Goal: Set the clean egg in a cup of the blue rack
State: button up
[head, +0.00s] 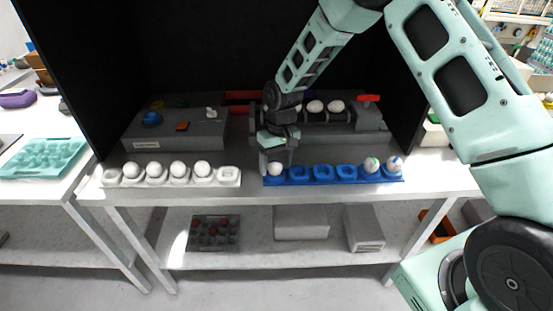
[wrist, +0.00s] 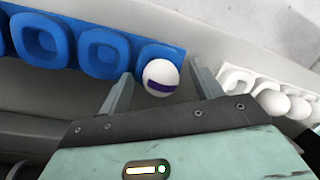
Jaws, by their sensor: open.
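The blue rack (head: 300,182) stands on the white table, with several cups in a row. A white egg (head: 275,169) sits in its leftmost cup, with three empty cups beside it and two marked eggs at its right end. My gripper (head: 276,158) is right above that leftmost egg. In the wrist view my gripper (wrist: 160,80) is open, one finger on each side of the egg (wrist: 160,70), which shows a dark purple band. The egg rests in the end cup of the blue rack (wrist: 125,38). I cannot tell whether the fingers touch it.
A white rack (head: 228,183) at left holds several white eggs; its rightmost cup is empty. Behind are a grey box with buttons (head: 175,131) and a grey roller unit (head: 372,118) bearing several eggs. Dark panels enclose the back and sides.

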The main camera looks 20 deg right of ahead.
notch_tip(320, 180, up, 17)
jog(key=w+d+b, duration=0.2)
jog(key=b, duration=0.1)
jog(key=s+a+r+n, duration=0.1)
jog(key=s+a+n, duration=0.1)
jog(key=s+a, duration=0.5)
jog(key=s+a+r+n, duration=0.1)
jog(key=s+a+r, duration=0.15)
jog(key=s, duration=0.85)
jog(key=s+f+n+t, duration=0.1)
jog(key=s+f+n, duration=0.1)
jog(key=s, duration=1.5)
jog(key=shift+s+d+f+h, duration=0.15)
jog(key=shift+d+f+h, duration=0.25)
jog(key=shift+d+f, duration=0.1)
